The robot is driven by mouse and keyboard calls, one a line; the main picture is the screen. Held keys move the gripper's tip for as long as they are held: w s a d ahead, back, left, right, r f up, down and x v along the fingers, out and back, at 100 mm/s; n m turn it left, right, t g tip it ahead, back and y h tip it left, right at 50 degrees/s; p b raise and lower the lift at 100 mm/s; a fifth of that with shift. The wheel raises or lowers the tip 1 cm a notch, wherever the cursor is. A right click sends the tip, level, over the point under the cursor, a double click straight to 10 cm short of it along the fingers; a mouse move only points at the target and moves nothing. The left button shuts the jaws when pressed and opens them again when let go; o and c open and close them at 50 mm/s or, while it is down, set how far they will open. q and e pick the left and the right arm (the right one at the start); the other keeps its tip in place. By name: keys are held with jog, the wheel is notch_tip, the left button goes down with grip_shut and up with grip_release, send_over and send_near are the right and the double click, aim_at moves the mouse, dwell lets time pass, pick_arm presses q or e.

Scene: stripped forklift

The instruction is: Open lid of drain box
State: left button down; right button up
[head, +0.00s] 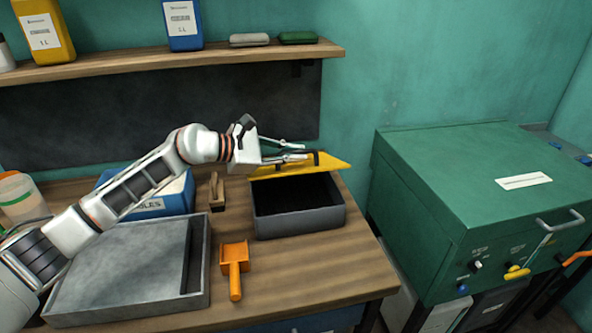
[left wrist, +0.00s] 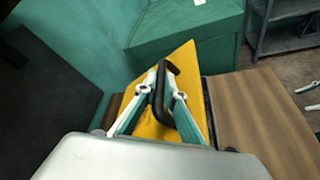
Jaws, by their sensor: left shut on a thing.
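The drain box (head: 300,224) is a dark grey open-topped box on the wooden bench, and its dark inside shows. Its yellow lid (head: 328,161) is raised at the back of the box, tilted up off the rim. A black handle stands on the lid; it shows between the fingers in the left wrist view (left wrist: 160,92). My left gripper (head: 302,152) reaches in from the left above the lid and is shut on this handle. The lid's yellow surface also fills the middle of the left wrist view (left wrist: 188,62).
A grey tray (head: 110,262), an orange scoop (head: 235,262), a wooden-handled brush (head: 217,190) and a blue box (head: 165,200) stand left of the drain box. A shelf (head: 180,57) with bottles runs above. A green machine (head: 455,200) stands to the right. Bare bench lies in front.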

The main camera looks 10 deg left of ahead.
pick_arm(q)
jog(key=shift+n+g, duration=0.7)
jog(key=shift+n, duration=0.1)
jog(key=shift+w+a+r+b, duration=0.2)
jog(key=shift+w+a+r, duration=0.05)
jog(key=shift+w+r, duration=0.65)
jog(key=shift+w+a+r+b, duration=0.25)
jog(key=shift+w+r, duration=0.4)
jog(key=shift+r, duration=0.3)
jog(key=c, duration=2.4)
grip_release()
jog(key=shift+s, duration=0.1)
jog(key=v, duration=1.2)
jog(key=shift+f, duration=0.1)
